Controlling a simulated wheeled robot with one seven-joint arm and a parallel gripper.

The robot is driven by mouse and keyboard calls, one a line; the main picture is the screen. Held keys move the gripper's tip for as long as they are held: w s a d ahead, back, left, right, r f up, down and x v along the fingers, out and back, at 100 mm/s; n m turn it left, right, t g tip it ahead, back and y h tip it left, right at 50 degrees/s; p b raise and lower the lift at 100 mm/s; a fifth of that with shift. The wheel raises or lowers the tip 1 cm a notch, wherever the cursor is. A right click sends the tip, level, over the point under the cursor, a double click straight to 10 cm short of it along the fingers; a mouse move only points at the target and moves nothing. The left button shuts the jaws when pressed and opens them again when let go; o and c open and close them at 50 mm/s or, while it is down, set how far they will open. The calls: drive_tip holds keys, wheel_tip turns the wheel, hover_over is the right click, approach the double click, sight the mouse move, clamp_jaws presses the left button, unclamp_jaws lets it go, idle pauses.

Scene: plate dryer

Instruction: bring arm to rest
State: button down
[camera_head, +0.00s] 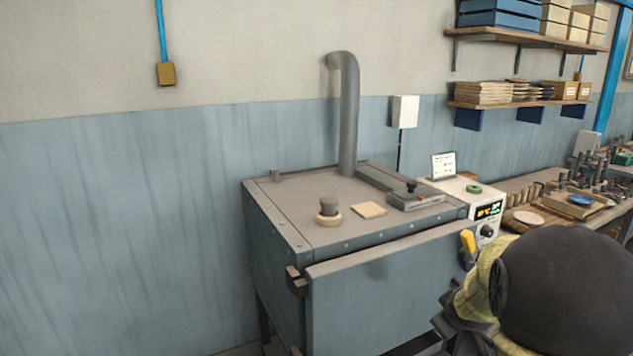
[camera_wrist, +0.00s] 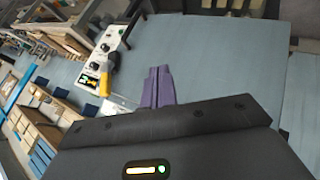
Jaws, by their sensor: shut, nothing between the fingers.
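My gripper (camera_wrist: 158,88) shows in the wrist view with its two purple fingers pressed together and nothing between them. In that view the fingers lie in front of the grey-blue front of the dryer cabinet (camera_wrist: 225,65). In the head view the dryer (camera_head: 390,290) stands against the wall with its front panel facing me. My dark, rounded arm link (camera_head: 575,285) fills the lower right corner. The gripper fingers cannot be made out in the head view. A yellow handle (camera_head: 468,241) shows at the dryer's right front edge, and it also shows in the wrist view (camera_wrist: 105,81), left of the fingers.
A control box (camera_head: 487,208) with a lit display stands right of the dryer. On the dryer top are a ring with a dark knob (camera_head: 328,212), a beige pad (camera_head: 369,210) and a vent pipe (camera_head: 348,120). A cluttered workbench (camera_head: 520,190) extends right. The left wall side is clear.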

drive_tip(key=s+a+f+m+g+y+p, duration=0.1)
drive_tip(key=s+a+m+g, duration=0.1)
drive_tip(key=s+a, duration=0.5)
drive_tip(key=s+a+f+m+g+y+p, duration=0.1)
drive_tip(key=s+a+f+m+g, duration=0.1)
drive_tip(key=s+a, duration=0.5)
drive_tip(key=s+m+g, duration=0.1)
drive_tip(key=s, duration=0.4)
drive_tip(key=shift+s+a+m+g+y, duration=0.3)
drive_tip(key=shift+a+y, duration=0.05)
drive_tip(key=shift+y, duration=0.05)
drive_tip(key=shift+w, duration=0.1)
